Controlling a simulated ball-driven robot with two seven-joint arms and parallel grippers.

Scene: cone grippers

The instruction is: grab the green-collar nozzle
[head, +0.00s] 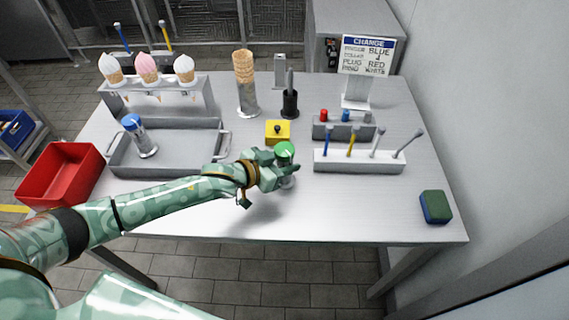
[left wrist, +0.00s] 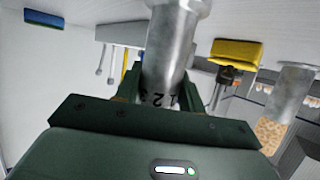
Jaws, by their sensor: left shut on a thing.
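The green-collar nozzle (head: 285,151) stands upright near the front middle of the steel table in the head view. Its green top shows above my left gripper (head: 280,172), and its metal body shows below. My left gripper is shut on the nozzle's metal body. In the left wrist view the nozzle's grey barrel (left wrist: 172,50) sits between the fingers, with dark digits on it. I cannot tell whether the nozzle touches the table. My right gripper is not in view.
A blue-collar nozzle (head: 139,136) stands in the grey tray (head: 118,165). A yellow block (head: 278,130) is just behind the gripper. A white rack (head: 330,162) with several tools stands to the right. A sponge (head: 436,207) lies at the right; the front middle-right is clear.

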